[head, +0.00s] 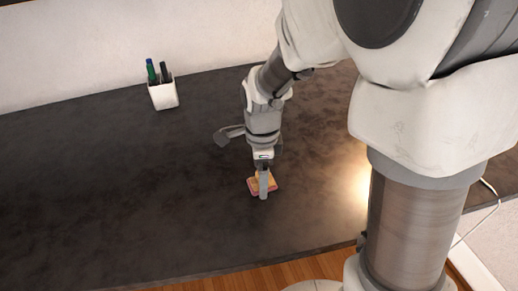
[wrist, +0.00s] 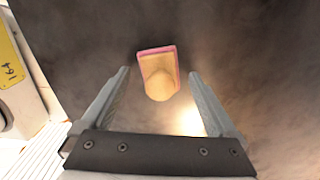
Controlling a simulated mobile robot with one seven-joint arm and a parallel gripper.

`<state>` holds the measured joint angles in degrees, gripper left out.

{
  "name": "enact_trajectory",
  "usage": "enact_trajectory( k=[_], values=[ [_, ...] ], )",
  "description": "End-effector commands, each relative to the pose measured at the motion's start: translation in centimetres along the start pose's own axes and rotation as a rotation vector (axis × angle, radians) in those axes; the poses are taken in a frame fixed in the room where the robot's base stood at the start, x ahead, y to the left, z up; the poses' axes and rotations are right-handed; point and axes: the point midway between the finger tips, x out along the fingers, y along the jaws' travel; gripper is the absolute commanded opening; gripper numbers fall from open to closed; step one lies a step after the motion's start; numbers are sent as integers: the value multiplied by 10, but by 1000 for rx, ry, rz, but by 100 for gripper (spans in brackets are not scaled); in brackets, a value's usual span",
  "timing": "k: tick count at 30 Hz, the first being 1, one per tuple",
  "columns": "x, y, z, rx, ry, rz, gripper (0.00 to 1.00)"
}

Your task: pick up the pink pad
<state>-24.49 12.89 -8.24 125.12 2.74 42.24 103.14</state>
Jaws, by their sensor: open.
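The pink pad (wrist: 175,52) shows in the wrist view as a pink edge around a tan top with a rounded tan part on it. In the head view the pink pad (head: 252,189) lies on the dark tabletop, partly hidden behind my gripper (head: 264,195). My gripper is open and points down over the pad. In the wrist view the pad lies beyond and between the two fingers of my gripper (wrist: 160,76). I see no contact between the fingers and the pad.
A white pen cup (head: 163,95) with pens stands at the back left of the dark table (head: 90,170). The table around the pad is clear. A wooden floor (head: 290,272) shows past the front edge, and a white cable (head: 480,215) hangs at the right.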

Motion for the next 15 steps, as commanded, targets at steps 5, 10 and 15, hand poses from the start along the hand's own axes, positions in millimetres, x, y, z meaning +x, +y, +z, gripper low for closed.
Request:
enact_trajectory(
  k=[5, 10, 15],
  values=[
    [1, 0, 0, 0, 0, -1, 94],
    [1, 0, 0, -1, 0, -1, 70],
    [1, 0, 0, -1, 0, -1, 40]
  ],
)
